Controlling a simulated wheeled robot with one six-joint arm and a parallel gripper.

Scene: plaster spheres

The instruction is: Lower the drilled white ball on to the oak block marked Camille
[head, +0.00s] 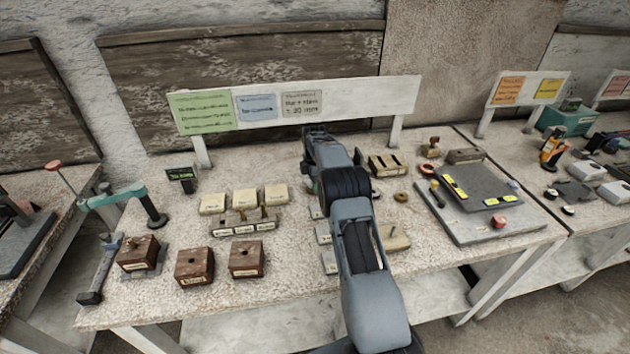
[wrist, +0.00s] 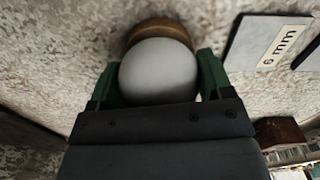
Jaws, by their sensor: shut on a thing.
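My gripper (wrist: 158,66) has its green fingers on either side of a white ball (wrist: 158,82) in the wrist view, and is shut on it. No drilled hole shows on the side of the ball facing the camera. A round brown wooden piece (wrist: 160,27) shows just beyond the ball, partly covered by it. I cannot tell whether the two touch, and no name can be read on the wooden piece. In the head view my own arm hides the gripper, the ball and the wooden piece.
A plate marked 6 mm (wrist: 268,42) lies right of the ball. Dark brown blocks (head: 194,267) stand at the bench's front left, with pale blocks (head: 245,200) behind them. A grey board (head: 480,190) lies at right. A sign board (head: 300,103) stands at the back.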

